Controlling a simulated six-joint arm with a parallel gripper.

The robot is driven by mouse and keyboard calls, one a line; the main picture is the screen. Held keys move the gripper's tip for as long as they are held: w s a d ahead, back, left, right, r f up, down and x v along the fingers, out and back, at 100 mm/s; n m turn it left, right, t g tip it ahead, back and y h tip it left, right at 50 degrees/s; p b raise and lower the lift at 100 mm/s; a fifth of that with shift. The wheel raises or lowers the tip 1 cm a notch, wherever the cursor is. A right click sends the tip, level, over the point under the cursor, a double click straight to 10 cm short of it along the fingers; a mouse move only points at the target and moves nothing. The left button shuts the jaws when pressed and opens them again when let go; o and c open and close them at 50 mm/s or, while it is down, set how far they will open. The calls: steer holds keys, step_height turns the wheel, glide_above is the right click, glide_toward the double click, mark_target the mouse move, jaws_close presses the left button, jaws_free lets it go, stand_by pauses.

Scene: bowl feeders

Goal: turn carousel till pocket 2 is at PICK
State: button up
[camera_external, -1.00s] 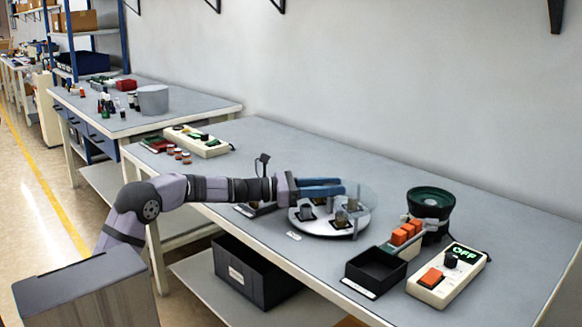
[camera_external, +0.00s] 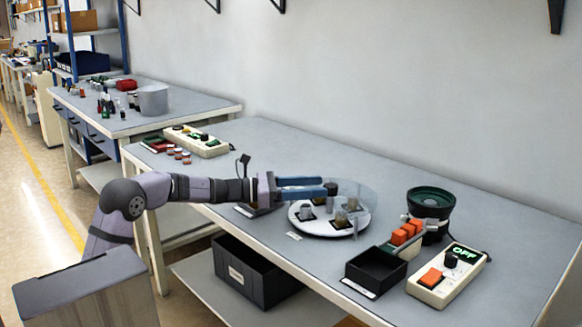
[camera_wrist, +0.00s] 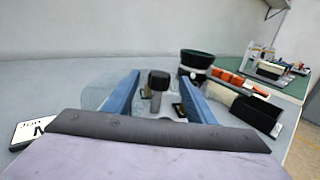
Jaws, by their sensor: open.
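The carousel (camera_external: 318,230) is a round white disc with a clear cover, on the bench in front of my arm. Several grey and brownish parts sit in dark pockets on it; pocket numbers and the PICK mark are too small to read. In the wrist view my gripper (camera_wrist: 160,76) is open, with a dark-capped post (camera_wrist: 158,84) showing between the fingers. I cannot tell whether either finger touches the post.
A dark green bowl feeder (camera_external: 431,203), orange blocks (camera_external: 404,233) on a track, an empty black bin (camera_external: 376,270) and a control box (camera_external: 448,275) reading OFF stand right of the carousel. Another control box (camera_external: 197,142) is at the back left. The bench behind the carousel is clear.

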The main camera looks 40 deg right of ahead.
steer(key=shift+v, duration=1.2)
